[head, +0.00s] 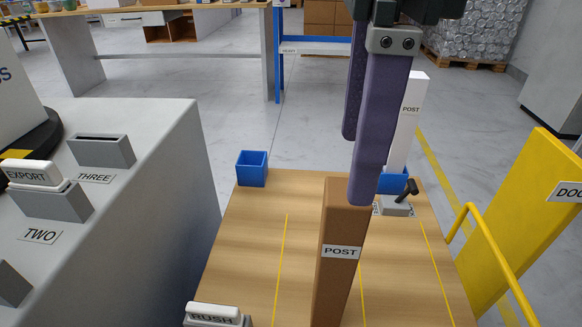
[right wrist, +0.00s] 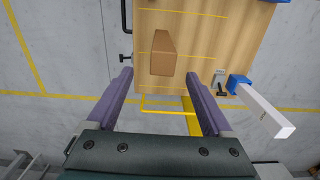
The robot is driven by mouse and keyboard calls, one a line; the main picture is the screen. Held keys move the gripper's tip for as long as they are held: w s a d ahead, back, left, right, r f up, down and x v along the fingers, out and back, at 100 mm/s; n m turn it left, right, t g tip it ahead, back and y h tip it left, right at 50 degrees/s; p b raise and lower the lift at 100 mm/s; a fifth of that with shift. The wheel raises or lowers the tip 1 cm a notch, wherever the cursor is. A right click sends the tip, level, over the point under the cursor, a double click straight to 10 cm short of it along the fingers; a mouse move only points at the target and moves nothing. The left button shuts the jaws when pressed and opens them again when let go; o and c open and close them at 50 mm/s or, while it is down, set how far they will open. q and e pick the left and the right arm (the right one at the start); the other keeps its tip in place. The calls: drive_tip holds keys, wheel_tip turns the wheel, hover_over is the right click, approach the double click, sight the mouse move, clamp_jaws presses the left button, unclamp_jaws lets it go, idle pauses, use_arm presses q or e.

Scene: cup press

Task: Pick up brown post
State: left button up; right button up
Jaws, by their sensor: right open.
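The brown post (head: 337,270) stands upright on the wooden table in the head view, with a white POST label on its front. In the right wrist view the brown post (right wrist: 163,52) shows from above, beyond the fingertips and between their lines. My right gripper (head: 356,170) hangs over the table with its two purple fingers apart and nothing between them. In the head view one finger overlaps the top of the brown post. In the right wrist view the open fingers (right wrist: 161,82) are short of the post. My left gripper is in neither view.
A white post (head: 408,120) stands in a blue holder at the table's back right, beside a small grey clamp (head: 397,208). An empty blue holder (head: 251,169) is at the back left. A grey slotted counter (head: 160,125) stands left; yellow rails (head: 510,265) stand right.

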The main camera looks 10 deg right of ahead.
sight(343, 220)
drive_tip(key=shift+d+f, duration=0.2)
drive_tip(key=shift+f, duration=0.25)
drive_tip(key=f, duration=0.9)
drive_tip(key=shift+w+a+b, duration=0.15)
drive_tip(key=shift+w+b, duration=0.05)
drive_tip(key=shift+b, duration=0.2)
drive_tip(key=shift+c, duration=0.2)
clamp_jaws()
